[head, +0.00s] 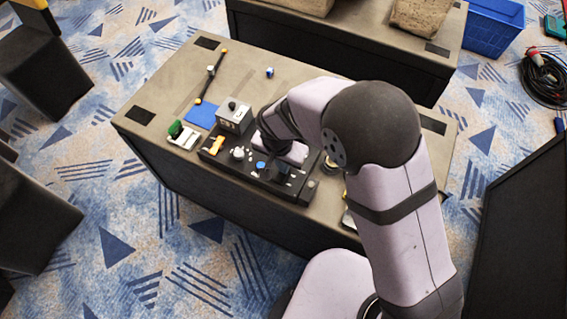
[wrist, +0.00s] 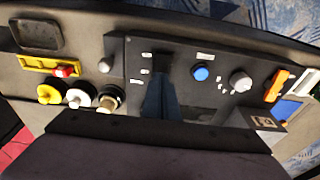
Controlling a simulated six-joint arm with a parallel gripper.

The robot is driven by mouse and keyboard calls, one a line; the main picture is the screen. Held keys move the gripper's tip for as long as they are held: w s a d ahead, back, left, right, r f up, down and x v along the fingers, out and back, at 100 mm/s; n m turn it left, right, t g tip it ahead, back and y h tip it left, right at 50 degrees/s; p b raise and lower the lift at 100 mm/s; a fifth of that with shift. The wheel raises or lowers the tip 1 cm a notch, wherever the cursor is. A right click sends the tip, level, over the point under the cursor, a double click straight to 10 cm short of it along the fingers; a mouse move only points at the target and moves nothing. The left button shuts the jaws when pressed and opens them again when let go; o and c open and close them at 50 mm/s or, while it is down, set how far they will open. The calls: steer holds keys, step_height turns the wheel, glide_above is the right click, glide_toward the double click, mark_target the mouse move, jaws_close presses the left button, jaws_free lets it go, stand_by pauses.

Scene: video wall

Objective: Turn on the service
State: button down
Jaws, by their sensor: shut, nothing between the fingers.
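A dark control panel (wrist: 215,103) lies below my gripper in the wrist view; it is also on the table in the head view (head: 222,160). It carries a blue round knob (wrist: 201,73), a pale grey knob (wrist: 240,81) and several small white labels (wrist: 146,55). My gripper (wrist: 161,78) is shut and empty, its dark fingers pointing down at the panel among the labels, left of the blue knob. Whatever control sits behind the fingers is hidden, and I cannot tell whether they touch it. In the head view the blue knob (head: 260,165) shows beside my arm, which covers the fingertips.
In the wrist view, yellow, white and dark round parts (wrist: 79,98) stand left of the panel, near a red-and-yellow piece (wrist: 65,70). An orange part (wrist: 277,85) is at right. In the head view, a grey box (head: 234,117) and blue sheet (head: 201,115) lie behind the panel.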

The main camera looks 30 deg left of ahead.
steer(key=shift+w+f, duration=0.1)
steer(key=shift+f, duration=0.25)
steer(key=shift+f, duration=0.1)
steer(key=shift+w+f+b, duration=0.1)
steer(key=shift+f+b, duration=0.15)
steer(key=shift+b, duration=0.2)
steer(key=shift+r, duration=0.15)
steer(key=shift+d, duration=0.1)
steer(key=shift+s, duration=0.85)
steer(key=shift+r, duration=0.15)
